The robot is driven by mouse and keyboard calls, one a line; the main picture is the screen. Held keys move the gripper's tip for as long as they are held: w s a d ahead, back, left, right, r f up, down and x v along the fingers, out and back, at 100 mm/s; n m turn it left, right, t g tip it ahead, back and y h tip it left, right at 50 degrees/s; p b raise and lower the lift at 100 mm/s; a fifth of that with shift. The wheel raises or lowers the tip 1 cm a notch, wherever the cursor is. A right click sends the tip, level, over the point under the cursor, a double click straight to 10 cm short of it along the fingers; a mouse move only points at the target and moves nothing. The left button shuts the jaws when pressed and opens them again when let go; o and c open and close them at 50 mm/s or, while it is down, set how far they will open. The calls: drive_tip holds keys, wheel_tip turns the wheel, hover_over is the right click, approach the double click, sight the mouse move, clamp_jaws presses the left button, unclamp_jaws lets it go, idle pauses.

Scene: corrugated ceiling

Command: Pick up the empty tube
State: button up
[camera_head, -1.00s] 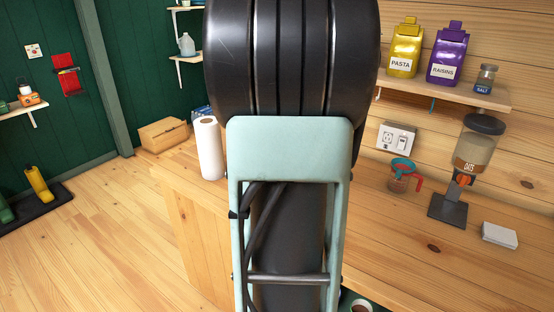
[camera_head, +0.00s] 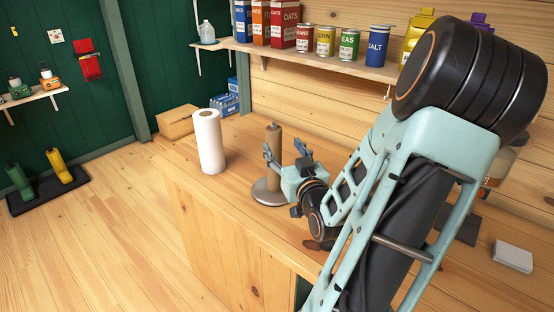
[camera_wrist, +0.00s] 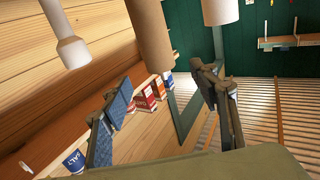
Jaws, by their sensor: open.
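The empty tube (camera_head: 274,139) is a brown cardboard cylinder standing upright on a holder with a round grey base (camera_head: 267,196) on the wooden counter. My gripper (camera_head: 286,151) is open beside the tube, with one finger overlapping it in the head view. In the wrist view, the tube (camera_wrist: 149,35) shows at the top, in line with the gap between the spread fingers of my gripper (camera_wrist: 163,82). Nothing is held. I cannot tell whether a finger touches the tube. The holder's base is out of the wrist view.
A white paper roll (camera_head: 208,142) stands on the counter left of the tube; it also shows in the wrist view (camera_wrist: 219,10). A shelf (camera_head: 305,59) with boxes and cans is above and behind. A white block (camera_head: 513,256) lies at the right. The counter's front edge is close.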

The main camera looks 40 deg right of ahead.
sight(276, 137)
drive_tip(key=p+x, duration=0.1)
drive_tip(key=x, duration=0.8)
drive_tip(key=shift+w+d+f, duration=0.1)
drive_tip(key=shift+w+d, duration=0.05)
drive_tip(key=shift+w, duration=0.15)
drive_tip(key=c, duration=1)
